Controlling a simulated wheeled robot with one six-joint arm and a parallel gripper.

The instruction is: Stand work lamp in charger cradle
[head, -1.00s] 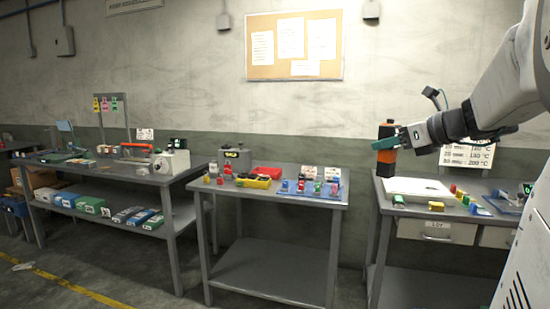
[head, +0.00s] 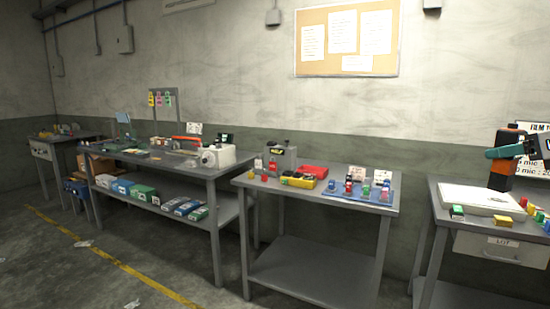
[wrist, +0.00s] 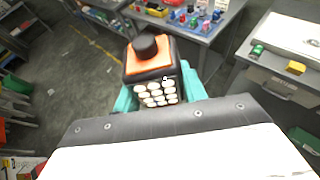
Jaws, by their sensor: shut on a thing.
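The work lamp is an orange and black block, seen in the head view (head: 500,172) at the right edge and up close in the wrist view (wrist: 150,64). It has a black knob on top and a face of several white round lights. My gripper (wrist: 160,92) has teal fingers and is shut on the lamp, one finger on each side. In the head view a teal finger (head: 503,152) crosses the lamp, which is held in front of the right bench; its lower end overlaps the bench in the picture. I cannot make out the charger cradle for certain.
The right bench holds a white board (head: 475,199) and small coloured blocks. A long bench (head: 150,166) stands further left. Open floor lies in front.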

